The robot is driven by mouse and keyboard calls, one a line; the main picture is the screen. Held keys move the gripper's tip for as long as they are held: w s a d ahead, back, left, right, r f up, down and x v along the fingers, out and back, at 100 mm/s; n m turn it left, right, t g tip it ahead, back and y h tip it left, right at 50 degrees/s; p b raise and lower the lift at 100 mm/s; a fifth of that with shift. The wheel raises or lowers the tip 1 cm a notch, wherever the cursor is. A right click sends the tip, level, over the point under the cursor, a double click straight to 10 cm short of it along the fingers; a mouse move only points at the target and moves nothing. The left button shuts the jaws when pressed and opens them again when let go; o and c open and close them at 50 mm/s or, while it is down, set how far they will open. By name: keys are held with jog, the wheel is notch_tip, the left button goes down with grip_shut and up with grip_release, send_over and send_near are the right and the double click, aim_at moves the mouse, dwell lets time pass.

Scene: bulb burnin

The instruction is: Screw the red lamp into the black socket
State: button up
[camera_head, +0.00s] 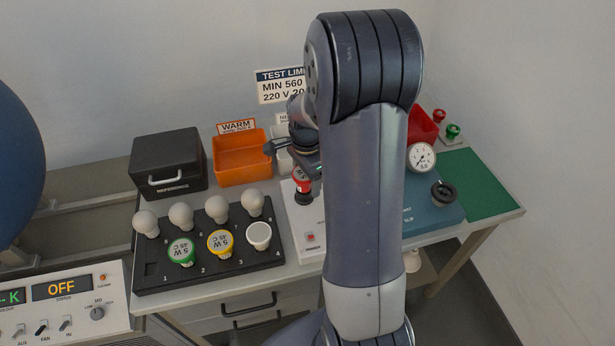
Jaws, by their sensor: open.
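The red lamp (300,182) stands over the white box just left of my arm, with a white label on its red face. A black round part, seemingly the black socket (304,199), shows directly beneath it. I cannot tell how far the lamp sits in the socket. My gripper (297,165) is open, just above and behind the lamp, with its dark fingers close to the lamp's top. My arm hides part of the fingers and the right side of the box, so I cannot tell if they touch the lamp.
A black rack (215,268) holds several white bulbs plus green-topped (181,251) and yellow-topped (221,243) lamps. An orange bin (240,170) and a black case (167,163) stand behind. Right of my arm are a gauge (422,157), a red bin (423,126) and a clear green mat (478,185).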

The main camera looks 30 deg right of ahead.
jog(key=n, duration=0.4)
jog(key=shift+w+n, duration=0.2)
jog(key=shift+n, duration=0.1)
jog(key=n, duration=0.3)
jog(key=shift+w+a, duration=0.1)
jog(key=shift+w, duration=0.05)
jog(key=n, duration=0.7)
jog(key=shift+w+a, duration=0.1)
jog(key=shift+w, duration=0.2)
jog(key=c, duration=0.9)
jog(key=shift+o, duration=0.2)
jog(key=m, duration=0.5)
jog(key=shift+s+f, duration=0.1)
jog(key=shift+s, duration=0.2)
jog(key=o, duration=1.1)
jog(key=shift+c, duration=0.2)
